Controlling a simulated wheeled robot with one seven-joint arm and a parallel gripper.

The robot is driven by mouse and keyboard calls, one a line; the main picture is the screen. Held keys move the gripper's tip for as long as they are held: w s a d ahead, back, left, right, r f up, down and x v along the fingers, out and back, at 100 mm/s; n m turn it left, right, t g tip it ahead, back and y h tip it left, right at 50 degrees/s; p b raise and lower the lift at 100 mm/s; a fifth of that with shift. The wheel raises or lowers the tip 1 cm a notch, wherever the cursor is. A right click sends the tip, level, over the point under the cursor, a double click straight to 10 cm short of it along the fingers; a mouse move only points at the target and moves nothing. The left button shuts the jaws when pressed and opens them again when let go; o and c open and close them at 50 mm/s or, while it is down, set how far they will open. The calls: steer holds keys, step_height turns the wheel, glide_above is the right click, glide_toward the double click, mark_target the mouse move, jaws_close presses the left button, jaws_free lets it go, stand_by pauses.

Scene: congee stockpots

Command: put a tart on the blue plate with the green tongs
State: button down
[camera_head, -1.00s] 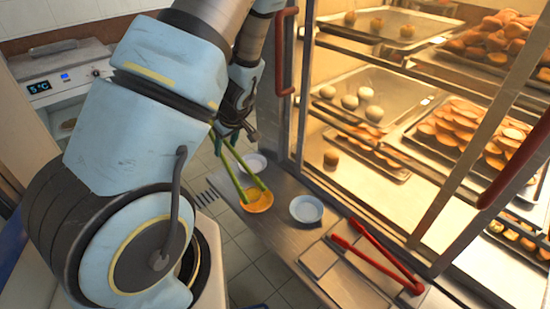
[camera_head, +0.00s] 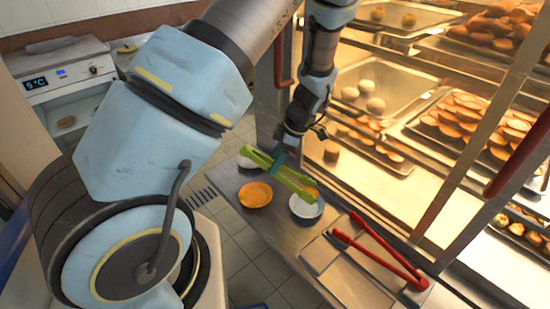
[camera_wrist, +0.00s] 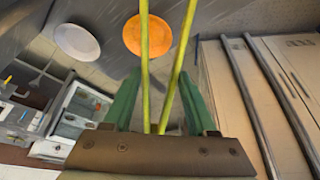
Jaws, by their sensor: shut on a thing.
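My gripper (camera_head: 278,160) is shut on the green tongs (camera_head: 265,160), which reach right and down. The wrist view shows the teal fingers on both sides of the tong arms (camera_wrist: 145,70).
A white plate (camera_head: 246,162) lies behind the orange plate. Red tongs (camera_head: 380,255) rest on a board at the counter's right. A glass cabinet with trays of pastries (camera_head: 470,120) stands close behind the counter. The cabinet frame is near my arm.

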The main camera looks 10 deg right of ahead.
steer(key=shift+f+b, duration=1.1)
steer(key=shift+f, duration=1.3)
steer(key=c, duration=0.6)
jaws_free()
steer(key=shift+c, duration=0.6)
steer(key=c, duration=0.4)
steer(key=o, duration=0.5)
